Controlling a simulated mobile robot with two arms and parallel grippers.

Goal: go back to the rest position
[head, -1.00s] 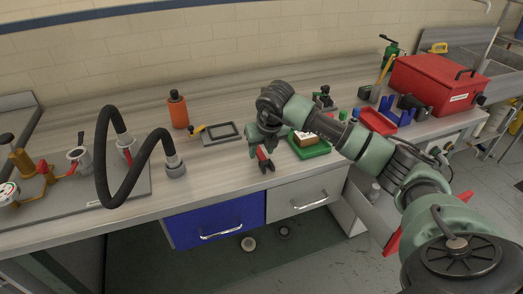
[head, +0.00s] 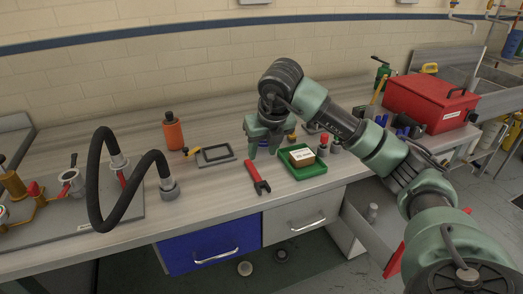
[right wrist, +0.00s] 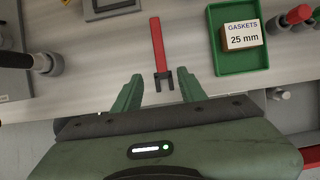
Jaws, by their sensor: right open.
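My right gripper (head: 264,152) is open and empty above the bench, left of the green tray. Its two green fingers also show in the right wrist view (right wrist: 158,92), apart from each other. A red-handled tool with a dark forked end (head: 257,178) lies on the bench just in front of the gripper. In the right wrist view the tool (right wrist: 158,48) lies between and beyond the fingertips. My left gripper is not in view.
A green tray (head: 310,172) holds a gaskets box (head: 302,155). An orange bottle (head: 173,132), a dark frame (head: 215,154) and a black hose (head: 98,160) are to the left. A red toolbox (head: 428,102) stands at right. The bench front (head: 205,204) is clear.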

